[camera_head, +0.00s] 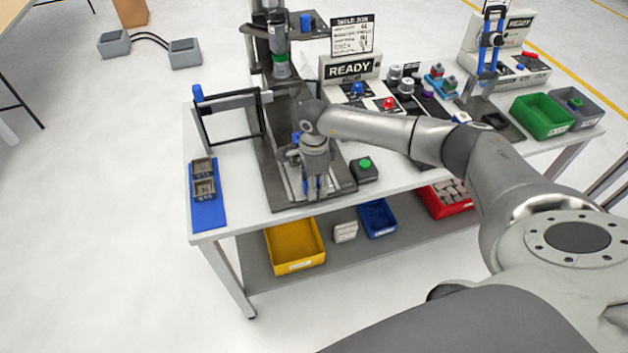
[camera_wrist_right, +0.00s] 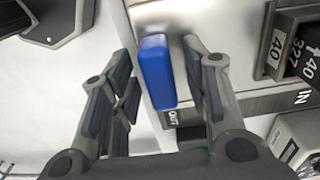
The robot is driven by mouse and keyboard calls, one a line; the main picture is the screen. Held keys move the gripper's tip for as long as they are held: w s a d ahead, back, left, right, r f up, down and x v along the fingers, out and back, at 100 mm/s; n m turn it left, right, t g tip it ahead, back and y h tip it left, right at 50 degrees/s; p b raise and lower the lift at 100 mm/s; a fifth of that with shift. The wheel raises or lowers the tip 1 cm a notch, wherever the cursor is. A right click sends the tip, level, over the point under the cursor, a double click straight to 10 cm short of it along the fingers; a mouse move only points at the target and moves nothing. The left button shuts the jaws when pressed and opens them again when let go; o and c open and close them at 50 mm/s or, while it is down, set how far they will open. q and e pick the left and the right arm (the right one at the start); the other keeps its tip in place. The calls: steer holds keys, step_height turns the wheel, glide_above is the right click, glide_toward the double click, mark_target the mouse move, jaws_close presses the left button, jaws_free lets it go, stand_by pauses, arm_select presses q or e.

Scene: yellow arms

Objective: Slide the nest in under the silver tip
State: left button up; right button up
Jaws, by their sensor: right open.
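My right gripper (camera_head: 312,188) is over the front of the dark press base (camera_head: 273,180) on the table. In the right wrist view its fingers (camera_wrist_right: 158,82) are open on either side of an upright blue handle (camera_wrist_right: 155,72), with a gap on the left; contact on the right is unclear. The handle stands by a grey track marked OUT and IN. My gripper and forearm mostly hide the nest in the head view. The silver tip (camera_head: 281,71) is at the lower end of the press head, under a green band, farther back. My left gripper is out of view.
A black gate-like frame (camera_head: 205,125) stands left of the press. A green button box (camera_head: 364,168) is close right of my gripper. A blue mat (camera_head: 208,213) with dark parts lies at the table's left end. A READY sign (camera_head: 350,69) stands behind.

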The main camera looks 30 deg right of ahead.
steer(key=shift+c, duration=0.4)
jaws_close()
